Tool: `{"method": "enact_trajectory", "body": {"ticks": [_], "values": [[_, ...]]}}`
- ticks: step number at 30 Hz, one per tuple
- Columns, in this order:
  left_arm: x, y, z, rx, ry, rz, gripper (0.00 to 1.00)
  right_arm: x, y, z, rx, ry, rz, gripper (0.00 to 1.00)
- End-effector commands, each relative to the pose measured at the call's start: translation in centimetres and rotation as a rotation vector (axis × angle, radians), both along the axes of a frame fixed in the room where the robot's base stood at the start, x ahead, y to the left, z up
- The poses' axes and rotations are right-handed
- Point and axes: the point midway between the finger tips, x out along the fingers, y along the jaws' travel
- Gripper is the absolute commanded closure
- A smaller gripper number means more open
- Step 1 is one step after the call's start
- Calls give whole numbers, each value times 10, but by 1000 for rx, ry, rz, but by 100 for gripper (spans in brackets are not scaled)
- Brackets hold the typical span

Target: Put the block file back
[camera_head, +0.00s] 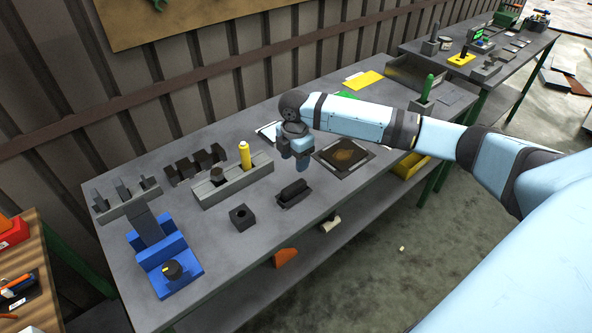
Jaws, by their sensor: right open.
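My right gripper (303,166) points down above the workbench (335,207). It is beside a dark elongated block in a shallow holder (293,193), which lies just below and in front of it. This may be the block file, but I cannot tell for sure. The gripper appears apart from it and I see nothing between its fingers. A long grey rack (232,181) stands to the left, with a yellow upright piece (245,155) and a dark piece (217,175) in it. My left gripper is not in view.
A dark cube with a hole (242,217) sits near the bench's front edge. A blue fixture (165,262) is at the left. A dark mat with a brown patch (345,154) lies right of my gripper. A green-handled tool (427,86) stands farther right.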

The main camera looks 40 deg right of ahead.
Motion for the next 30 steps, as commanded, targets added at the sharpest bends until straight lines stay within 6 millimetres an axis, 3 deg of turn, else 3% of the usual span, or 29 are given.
{"method": "enact_trajectory", "body": {"ticks": [2,5,9,12,16,19,22,30], "values": [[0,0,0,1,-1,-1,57,-4,13,-9,18,-15,-5,45],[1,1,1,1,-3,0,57,-16,47,-34,78,-62,-32,45],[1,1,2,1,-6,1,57,-47,116,-75,236,-171,-134,45],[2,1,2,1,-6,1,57,-72,161,-93,375,-250,-243,45],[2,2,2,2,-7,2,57,-106,202,-105,552,-334,-423,45],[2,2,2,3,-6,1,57,-132,216,-115,664,-384,-587,45],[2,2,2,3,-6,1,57,-159,218,-129,747,-426,-758,45],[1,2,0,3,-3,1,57,-239,192,-158,866,-539,-1146,45]]}}
